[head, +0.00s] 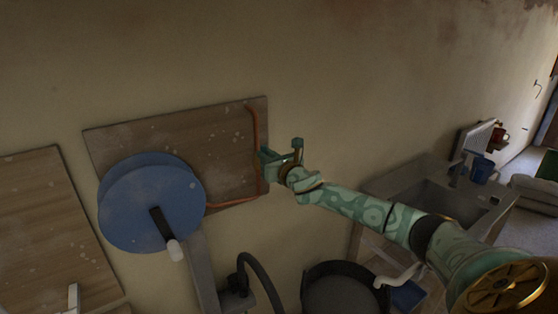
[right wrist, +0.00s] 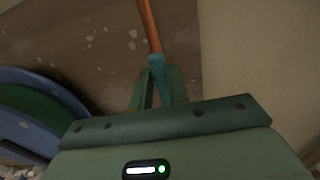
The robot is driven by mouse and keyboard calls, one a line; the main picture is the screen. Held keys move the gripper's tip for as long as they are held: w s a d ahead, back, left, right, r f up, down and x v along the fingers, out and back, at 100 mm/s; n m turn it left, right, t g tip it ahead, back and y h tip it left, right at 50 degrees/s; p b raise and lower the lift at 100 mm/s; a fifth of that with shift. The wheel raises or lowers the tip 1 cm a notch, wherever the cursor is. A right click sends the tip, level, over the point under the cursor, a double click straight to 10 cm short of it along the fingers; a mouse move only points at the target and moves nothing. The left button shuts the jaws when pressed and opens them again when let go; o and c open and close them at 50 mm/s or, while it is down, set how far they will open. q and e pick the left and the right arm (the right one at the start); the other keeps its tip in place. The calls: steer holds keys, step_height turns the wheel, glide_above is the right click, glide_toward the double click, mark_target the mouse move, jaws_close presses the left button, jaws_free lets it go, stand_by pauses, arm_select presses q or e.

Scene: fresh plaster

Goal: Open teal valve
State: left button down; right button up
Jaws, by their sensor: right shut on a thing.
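The teal valve (right wrist: 157,68) shows in the right wrist view as a slim teal handle at the lower end of an orange pipe (right wrist: 149,22). My right gripper (right wrist: 160,84) is shut on this handle, with a green finger on each side of it. In the head view my right gripper (head: 273,157) is at the right edge of a wooden wall board (head: 180,125), beside the orange pipe (head: 256,140). There the gripper mostly hides the valve, and I cannot tell how far it is turned. My left gripper is not in view.
A big blue wheel (head: 130,205) with a dark and white handle stands out left of the pipe. Below are a dark curved hose (head: 262,275) and a round black tub (head: 345,290). A grey sink (head: 435,200) is at the right. The wall above is bare.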

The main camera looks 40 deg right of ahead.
steer(key=shift+a+n, duration=0.1)
steer(key=shift+n, duration=0.3)
steer(key=o, duration=0.8)
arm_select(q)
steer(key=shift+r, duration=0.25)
arm_select(e)
steer(key=shift+s, duration=0.1)
